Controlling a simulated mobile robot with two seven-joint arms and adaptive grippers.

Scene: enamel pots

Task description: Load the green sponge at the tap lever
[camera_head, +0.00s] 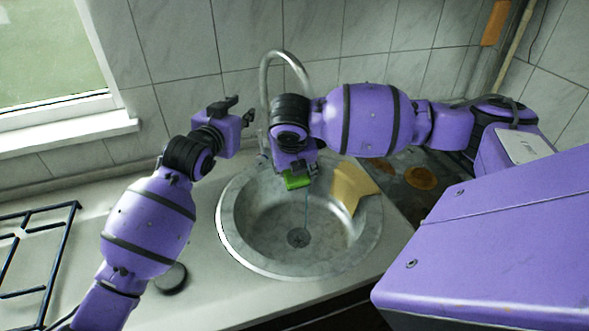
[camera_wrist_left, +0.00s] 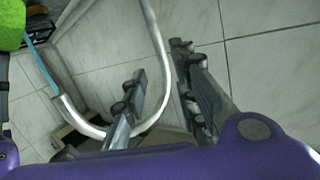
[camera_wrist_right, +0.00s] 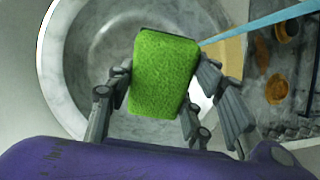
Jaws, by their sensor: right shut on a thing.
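The green sponge (camera_head: 297,180) is in my right gripper (camera_head: 295,172), above the back of the sink basin. In the right wrist view the sponge (camera_wrist_right: 165,72) sits between the fingers, which are shut on its sides. The curved metal tap (camera_head: 265,75) rises behind the sink; its spout (camera_wrist_left: 163,65) also crosses the left wrist view. My left gripper (camera_head: 238,110) is open and empty, left of the tap. I cannot make out the lever clearly.
The round sink (camera_head: 228,232) has a drain (camera_head: 298,237). A yellow cloth-like piece (camera_head: 352,186) lies over its right rim. A dark hob grate (camera_head: 35,245) is at the left, and a dark round piece (camera_head: 172,278) lies on the counter. The tiled wall and window sill (camera_head: 70,130) are behind.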

